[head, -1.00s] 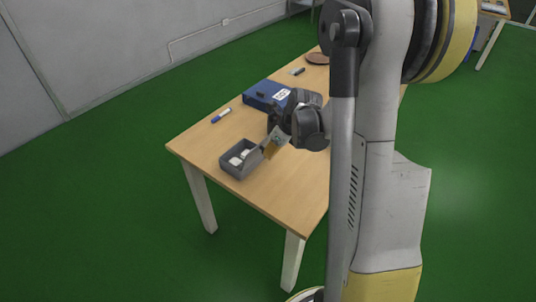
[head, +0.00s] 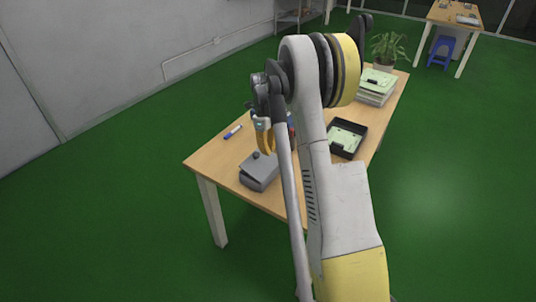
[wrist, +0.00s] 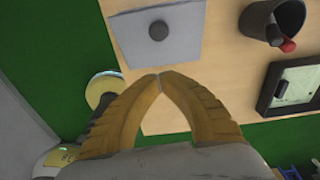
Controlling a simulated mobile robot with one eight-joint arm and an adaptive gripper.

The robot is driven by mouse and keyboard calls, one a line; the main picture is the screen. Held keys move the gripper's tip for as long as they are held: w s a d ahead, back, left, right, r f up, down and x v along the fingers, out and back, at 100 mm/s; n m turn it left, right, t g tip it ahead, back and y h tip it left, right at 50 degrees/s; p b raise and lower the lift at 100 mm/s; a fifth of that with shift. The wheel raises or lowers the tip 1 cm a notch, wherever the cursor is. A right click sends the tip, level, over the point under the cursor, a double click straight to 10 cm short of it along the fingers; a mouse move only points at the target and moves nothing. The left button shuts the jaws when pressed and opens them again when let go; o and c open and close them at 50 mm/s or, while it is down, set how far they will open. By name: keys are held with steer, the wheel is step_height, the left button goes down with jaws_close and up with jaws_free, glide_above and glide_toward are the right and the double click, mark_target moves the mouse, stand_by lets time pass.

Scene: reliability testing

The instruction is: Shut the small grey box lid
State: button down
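The small grey box (head: 259,178) stands near the front left corner of the wooden table. Its flat grey lid with a dark round knob lies over its top and hides the inside; it also shows in the wrist view (wrist: 185,35). I cannot tell whether the lid is fully seated. My gripper (wrist: 159,75) has yellow curved fingers whose tips meet, with nothing between them. In the head view my gripper (head: 264,152) is just above and behind the box, partly hidden by my arm. In the wrist view the fingertips appear just below the lid's edge, apart from the knob.
A blue marker (head: 233,131) lies on the table behind the box. A black tray with a green board (head: 346,138), stacked trays (head: 376,88) and a potted plant (head: 387,48) are to the right. A dark cup (wrist: 272,22) shows in the wrist view.

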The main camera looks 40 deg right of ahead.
mark_target(250, 156)
steer(key=w+f, duration=0.1)
steer(key=w, duration=0.1)
steer(key=w+a+f, duration=0.2)
steer(key=w, duration=0.1)
steer(key=shift+w+b, duration=0.3)
steer(key=shift+w, duration=0.05)
steer(key=shift+w+a+f+b, duration=0.3)
steer(key=shift+w+f, duration=0.6)
steer(key=shift+f, duration=0.05)
steer(key=shift+w+a+f+g, duration=0.1)
steer(key=shift+w+f+g, duration=0.2)
steer(key=shift+f+g, duration=0.35)
steer(key=shift+h, duration=0.3)
